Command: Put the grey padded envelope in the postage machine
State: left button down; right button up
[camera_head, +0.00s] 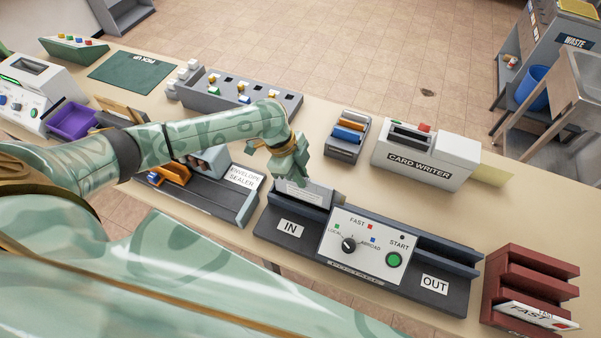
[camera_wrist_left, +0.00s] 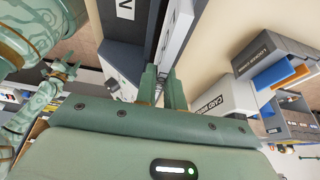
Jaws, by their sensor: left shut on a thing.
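The postage machine (camera_head: 365,253) stands on the counter, with a dark IN tray at its left, a white panel with a dial and green START button, and an OUT tray at its right. The grey padded envelope (camera_head: 325,194) stands on edge at the IN side, by the slot behind the IN label. My left gripper (camera_head: 291,175) is shut on its upper edge from above. How deep the envelope sits is hidden. My left gripper's fingers (camera_wrist_left: 163,88) show in the left wrist view. My right gripper (camera_wrist_left: 62,72) shows small at that view's left; its jaw state is unclear.
The envelope sealer (camera_head: 235,190) stands close left of the machine. A red rack (camera_head: 530,285) with a FAST label is to the right. The card writer (camera_head: 425,157) and a small rack of coloured cards (camera_head: 347,135) stand behind. Counter between them is clear.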

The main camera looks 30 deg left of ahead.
pick_arm(q)
jog(key=shift+f, duration=0.7)
jog(key=shift+f+b, duration=0.15)
jog(key=shift+b, duration=0.2)
jog(key=shift+f+b, duration=0.9)
jog(key=shift+f, duration=0.4)
jog(key=c, duration=1.4)
grip_release()
jog(key=shift+r, duration=0.1)
notch_tip(320, 180, up, 7)
jog(key=p, duration=0.8)
